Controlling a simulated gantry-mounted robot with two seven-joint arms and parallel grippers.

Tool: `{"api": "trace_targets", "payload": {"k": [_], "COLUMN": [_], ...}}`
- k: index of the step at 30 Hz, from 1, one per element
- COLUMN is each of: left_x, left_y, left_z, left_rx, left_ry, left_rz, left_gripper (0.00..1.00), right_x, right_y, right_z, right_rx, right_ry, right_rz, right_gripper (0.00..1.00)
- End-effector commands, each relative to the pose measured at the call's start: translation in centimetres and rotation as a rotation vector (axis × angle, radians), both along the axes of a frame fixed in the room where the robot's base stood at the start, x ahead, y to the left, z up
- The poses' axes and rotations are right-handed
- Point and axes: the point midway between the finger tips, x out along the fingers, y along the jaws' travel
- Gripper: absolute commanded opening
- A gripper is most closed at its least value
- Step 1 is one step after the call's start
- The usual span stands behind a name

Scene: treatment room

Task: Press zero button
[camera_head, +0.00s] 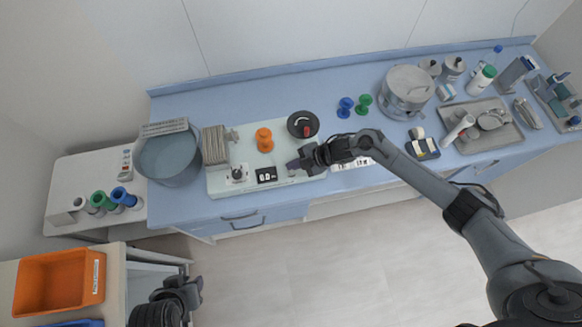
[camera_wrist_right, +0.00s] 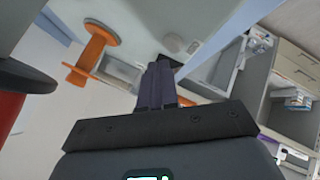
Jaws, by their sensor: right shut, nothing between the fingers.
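A pale board (camera_head: 217,185) on the blue counter carries a small black display (camera_head: 266,174) with white digits. My right gripper (camera_head: 293,166) is shut and empty, low over the board just right of the display. Its closed fingers also show in the right wrist view (camera_wrist_right: 157,82). A round pale button-like disc (camera_wrist_right: 173,43) lies beyond the fingertips in that view. I cannot tell whether it is the zero button, or whether the fingers touch the board. My left gripper (camera_head: 185,288) is at the lower left, away from the counter; its fingers are unclear.
An orange spool (camera_head: 264,140) and a black round part with a red knob (camera_head: 304,125) stand on the board near my right gripper. A grey basin (camera_head: 168,157) is to the left. A metal pot (camera_head: 406,92) and metal tray (camera_head: 481,147) are to the right.

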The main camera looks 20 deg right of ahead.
Motion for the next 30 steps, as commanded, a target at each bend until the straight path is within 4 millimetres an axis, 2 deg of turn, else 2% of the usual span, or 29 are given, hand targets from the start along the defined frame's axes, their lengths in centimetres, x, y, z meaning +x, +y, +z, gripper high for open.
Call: {"api": "trace_targets", "payload": {"k": [8, 22, 30], "left_x": [0.0, 0.0, 0.0], "left_y": [0.0, 0.3, 0.3], "left_z": [0.5, 4.0, 4.2], "left_rx": [-0.001, 0.012, 0.012], "left_ry": [0.0, 0.0, -0.001], "left_rz": [0.001, -0.008, -0.008], "left_gripper": [0.43, 0.43, 0.43], "right_x": [0.0, 0.0, 0.0], "right_y": [0.0, 0.0, 0.0], "right_z": [0.5, 4.7, 5.0], "right_rx": [0.0, 0.0, 0.0], "right_ry": [0.0, -0.001, 0.0], "right_rz": [0.0, 0.001, 0.0], "right_gripper": [0.0, 0.0, 0.0]}}
